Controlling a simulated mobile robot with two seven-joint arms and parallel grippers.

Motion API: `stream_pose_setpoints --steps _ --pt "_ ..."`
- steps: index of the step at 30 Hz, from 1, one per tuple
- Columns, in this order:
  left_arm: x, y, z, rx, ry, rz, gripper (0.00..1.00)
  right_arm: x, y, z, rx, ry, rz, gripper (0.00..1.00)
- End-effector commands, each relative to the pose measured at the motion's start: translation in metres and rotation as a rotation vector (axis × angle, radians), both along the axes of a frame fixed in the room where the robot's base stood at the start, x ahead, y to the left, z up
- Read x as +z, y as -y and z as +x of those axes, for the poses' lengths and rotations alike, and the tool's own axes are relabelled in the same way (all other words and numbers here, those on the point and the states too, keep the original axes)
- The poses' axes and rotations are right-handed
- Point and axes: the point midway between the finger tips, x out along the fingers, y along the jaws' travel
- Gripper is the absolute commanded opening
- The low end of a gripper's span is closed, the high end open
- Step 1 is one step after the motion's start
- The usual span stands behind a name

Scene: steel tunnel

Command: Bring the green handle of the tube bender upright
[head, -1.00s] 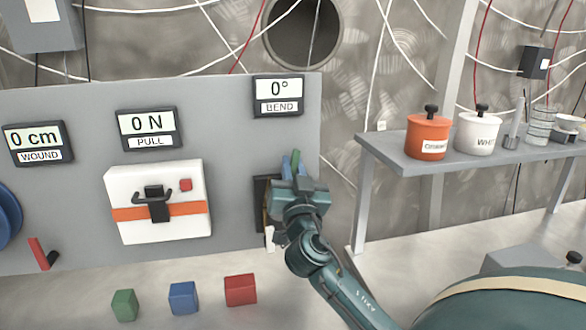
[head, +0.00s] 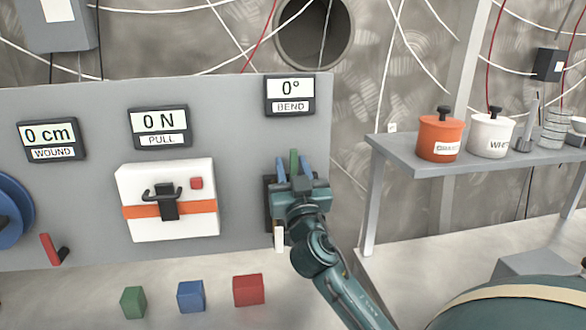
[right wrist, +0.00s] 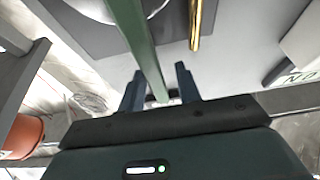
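The tube bender (head: 269,190) is on the grey panel, mostly hidden behind my right gripper (head: 293,166) in the head view. Its green handle (head: 294,158) shows between the two blue fingers. In the right wrist view the green handle (right wrist: 143,40) runs down from the top edge into the space between the fingertips of my right gripper (right wrist: 158,80). The fingers are apart, with gaps to the handle. A brass-coloured tube (right wrist: 197,25) lies to the right of the handle. The bend display (head: 290,95) reads 0°. My left gripper is out of view.
A white box with an orange band (head: 143,212) and a blue wheel (head: 22,200) are on the panel (head: 100,105) to the left. Green (head: 133,302), blue (head: 191,296) and red (head: 248,290) blocks lie below. A shelf (head: 400,155) with pots stands right.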

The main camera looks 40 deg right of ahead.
Motion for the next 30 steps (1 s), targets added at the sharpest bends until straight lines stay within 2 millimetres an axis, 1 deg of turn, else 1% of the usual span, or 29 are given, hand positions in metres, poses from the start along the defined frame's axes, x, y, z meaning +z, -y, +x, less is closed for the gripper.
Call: stream_pose_setpoints --steps 8,11,14,24,27,30 --pt "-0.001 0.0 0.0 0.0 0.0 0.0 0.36 -0.001 0.0 -0.001 0.0 0.0 0.002 0.36" --pt "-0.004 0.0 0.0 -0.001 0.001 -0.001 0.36 -0.006 -0.003 -0.006 0.001 -0.001 0.005 0.36" --pt "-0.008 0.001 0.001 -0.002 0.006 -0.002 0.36 -0.013 -0.01 -0.019 0.001 0.0 0.006 0.36" --pt "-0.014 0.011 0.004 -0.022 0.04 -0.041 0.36 -0.043 -0.043 -0.079 0.001 -0.001 0.007 0.36" --pt "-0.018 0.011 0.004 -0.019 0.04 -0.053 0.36 -0.048 -0.05 -0.092 0.001 -0.001 0.005 0.36" --pt "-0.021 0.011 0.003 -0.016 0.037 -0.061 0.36 -0.051 -0.054 -0.101 0.0 0.0 0.004 0.36"
